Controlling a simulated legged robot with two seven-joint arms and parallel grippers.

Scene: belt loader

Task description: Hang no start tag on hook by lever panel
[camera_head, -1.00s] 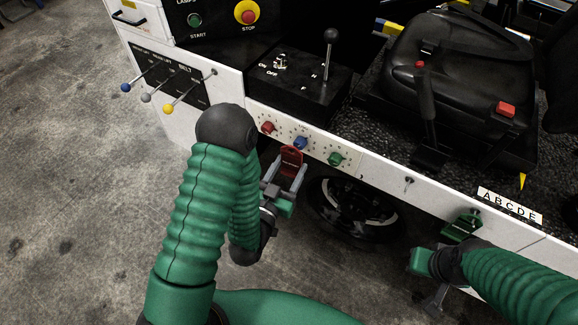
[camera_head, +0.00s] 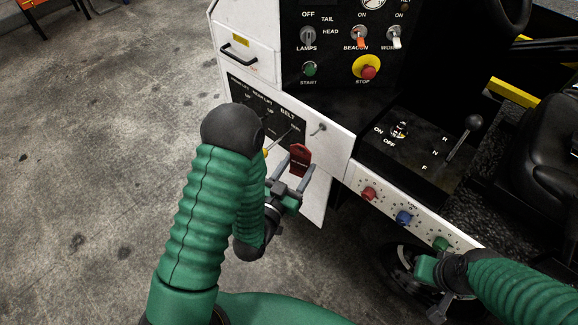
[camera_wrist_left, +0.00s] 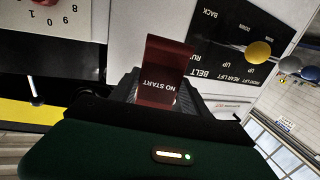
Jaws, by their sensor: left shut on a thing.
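The red no start tag (camera_head: 300,156) is held upright between the fingers of my left gripper (camera_head: 293,176). In the left wrist view the tag (camera_wrist_left: 164,68) shows its lettering, upside down, in front of a white panel. The black lever panel (camera_head: 262,112) is partly hidden by my left arm. A small hook (camera_head: 318,130) sticks out of the white panel to its right. The tag is below and left of the hook in the head view, apart from it. I cannot make out the hook in the wrist view. My right gripper (camera_head: 437,292) is low at the right; its fingers are unclear.
Red, blue and green knobs (camera_head: 403,217) line the white side strip at the right. A gear lever (camera_head: 461,137) stands beyond it. A yellow lever knob (camera_wrist_left: 258,52) is near the tag's right in the wrist view. Open floor (camera_head: 110,150) lies to the left.

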